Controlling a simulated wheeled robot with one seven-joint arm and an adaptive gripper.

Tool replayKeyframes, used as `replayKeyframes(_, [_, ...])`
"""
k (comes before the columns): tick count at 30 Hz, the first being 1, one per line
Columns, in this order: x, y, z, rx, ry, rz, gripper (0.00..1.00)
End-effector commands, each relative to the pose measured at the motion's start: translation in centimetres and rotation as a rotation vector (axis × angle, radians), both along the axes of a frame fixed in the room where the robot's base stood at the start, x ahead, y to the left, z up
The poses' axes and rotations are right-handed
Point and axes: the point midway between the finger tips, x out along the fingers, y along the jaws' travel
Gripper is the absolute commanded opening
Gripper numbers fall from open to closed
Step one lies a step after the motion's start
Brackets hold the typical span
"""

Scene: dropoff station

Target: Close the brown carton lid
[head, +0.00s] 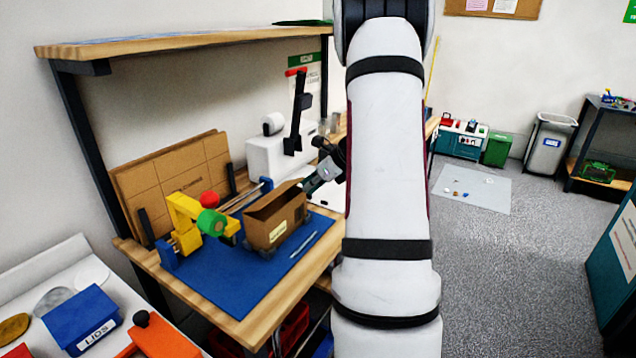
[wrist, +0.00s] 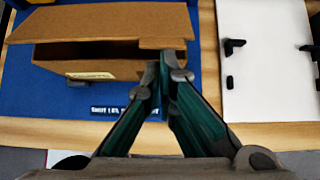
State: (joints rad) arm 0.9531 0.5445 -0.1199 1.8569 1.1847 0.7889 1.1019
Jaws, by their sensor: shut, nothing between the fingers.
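The brown carton (head: 275,222) stands on a blue mat on the wooden bench. Its lid (head: 268,200) is raised and tilted, with a dark gap under it. In the wrist view the lid (wrist: 100,22) spans the top left, and the carton's front wall (wrist: 115,70) with a pale label lies below the dark opening. My gripper (wrist: 165,67) is shut and empty at the carton's right end, just below the lid's near right corner. I cannot tell whether it touches. In the head view my gripper (head: 308,187) is at the carton's right, partly hidden by my arm.
A yellow tape dispenser (head: 188,222) with green tape stands left of the carton. Flat cardboard (head: 170,175) leans behind. A thin light tool (head: 304,243) lies on the blue mat (head: 240,290), whose front is clear. A white board (wrist: 265,75) with black pieces lies at right.

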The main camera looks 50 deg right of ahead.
Motion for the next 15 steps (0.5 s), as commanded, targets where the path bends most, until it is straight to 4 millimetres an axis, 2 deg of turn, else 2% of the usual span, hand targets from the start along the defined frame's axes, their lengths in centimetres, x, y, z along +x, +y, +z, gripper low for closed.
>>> replayKeyframes(15, [1.0, 0.1, 2.0, 0.004, -0.006, -0.001, 0.0])
